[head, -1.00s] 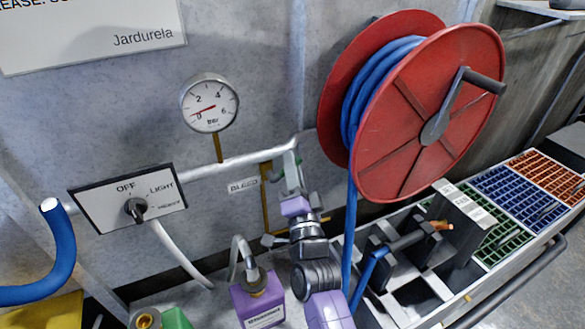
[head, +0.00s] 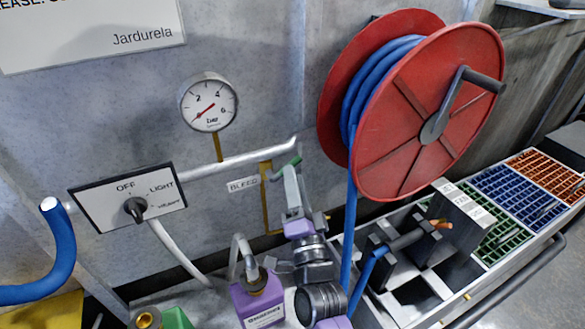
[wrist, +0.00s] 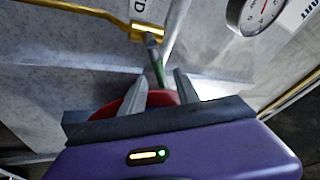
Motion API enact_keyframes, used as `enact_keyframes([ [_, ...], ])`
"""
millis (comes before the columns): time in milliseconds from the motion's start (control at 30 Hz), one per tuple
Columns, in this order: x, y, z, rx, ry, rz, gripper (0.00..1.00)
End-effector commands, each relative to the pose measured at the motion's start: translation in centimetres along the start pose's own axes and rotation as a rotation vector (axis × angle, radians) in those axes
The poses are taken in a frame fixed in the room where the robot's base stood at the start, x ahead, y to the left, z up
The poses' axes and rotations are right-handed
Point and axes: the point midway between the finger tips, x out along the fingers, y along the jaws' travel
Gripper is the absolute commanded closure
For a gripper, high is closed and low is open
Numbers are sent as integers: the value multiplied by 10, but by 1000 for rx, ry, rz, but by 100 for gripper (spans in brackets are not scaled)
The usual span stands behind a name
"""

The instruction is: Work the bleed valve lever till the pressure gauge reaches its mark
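A red hose reel (head: 430,115) stands close on the right, its blue hose hanging beside my arm. A purple container (head: 258,298) is at lower left of my gripper. An OFF/LIGHT switch panel (head: 128,198) is on the wall. A sectioned tray (head: 440,292) lies to the right.

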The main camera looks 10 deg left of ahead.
Motion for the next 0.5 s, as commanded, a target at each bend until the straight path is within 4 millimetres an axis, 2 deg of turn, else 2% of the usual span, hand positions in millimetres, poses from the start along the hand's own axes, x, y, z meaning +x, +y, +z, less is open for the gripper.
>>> enact_keyframes([
  [33,-9,0,0,-1,-1,1,62],
  [200,-28,0,0,0,0,1,62],
  [500,-34,0,0,0,0,0,62],
])
